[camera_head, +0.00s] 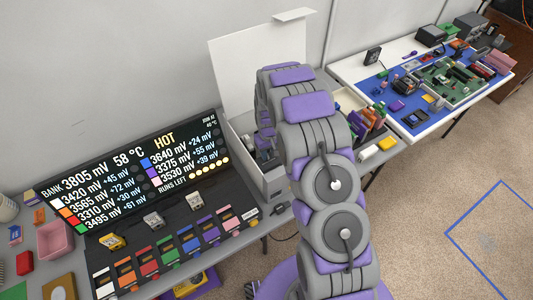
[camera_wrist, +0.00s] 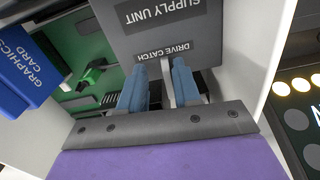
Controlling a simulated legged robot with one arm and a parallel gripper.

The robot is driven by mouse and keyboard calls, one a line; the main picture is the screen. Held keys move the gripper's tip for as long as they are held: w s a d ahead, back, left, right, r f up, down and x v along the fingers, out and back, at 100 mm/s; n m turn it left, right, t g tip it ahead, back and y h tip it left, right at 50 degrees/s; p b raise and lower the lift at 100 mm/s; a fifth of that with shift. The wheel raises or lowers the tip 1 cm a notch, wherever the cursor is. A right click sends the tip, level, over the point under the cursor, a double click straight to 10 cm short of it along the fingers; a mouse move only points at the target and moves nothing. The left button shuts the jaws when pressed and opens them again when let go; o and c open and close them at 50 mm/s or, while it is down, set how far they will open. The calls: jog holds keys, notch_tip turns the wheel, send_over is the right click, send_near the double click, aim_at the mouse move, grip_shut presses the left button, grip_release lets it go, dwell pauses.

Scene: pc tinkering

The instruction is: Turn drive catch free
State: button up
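In the wrist view the drive catch label (camera_wrist: 164,52) reads upside down on a dark grey panel, below the supply unit block (camera_wrist: 152,15). My gripper (camera_wrist: 160,85) has two blue-grey fingers just beneath this label, spread apart. A thin pale grey piece (camera_wrist: 167,82), perhaps the catch lever, stands between them, close to the right finger; I cannot tell whether they touch. In the head view the white computer case (camera_head: 272,183) stands behind my arm, which hides much of it. My gripper is not visible there.
A blue graphics card (camera_wrist: 22,65) and a green board (camera_wrist: 68,50) lie to the left inside the case. The white case wall (camera_wrist: 262,45) is close on the right. A display board (camera_head: 130,175) stands left of the case; a cluttered workbench (camera_head: 347,75) is at right.

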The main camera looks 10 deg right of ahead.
jog(key=shift+a, duration=0.1)
jog(key=shift+a+r, duration=0.1)
jog(key=shift+a, duration=0.15)
jog(key=shift+w+r, duration=0.1)
jog(key=shift+r, duration=0.05)
jog(key=r+p, duration=0.1)
jog(key=r, duration=0.3)
jog(key=shift+d+r, duration=0.2)
jog(key=shift+r, duration=0.6)
jog(key=shift+a, duration=0.1)
jog(key=shift+r, duration=0.1)
notch_tip(320, 180, up, 17)
jog(key=p, duration=0.1)
jog(key=shift+p, duration=0.4)
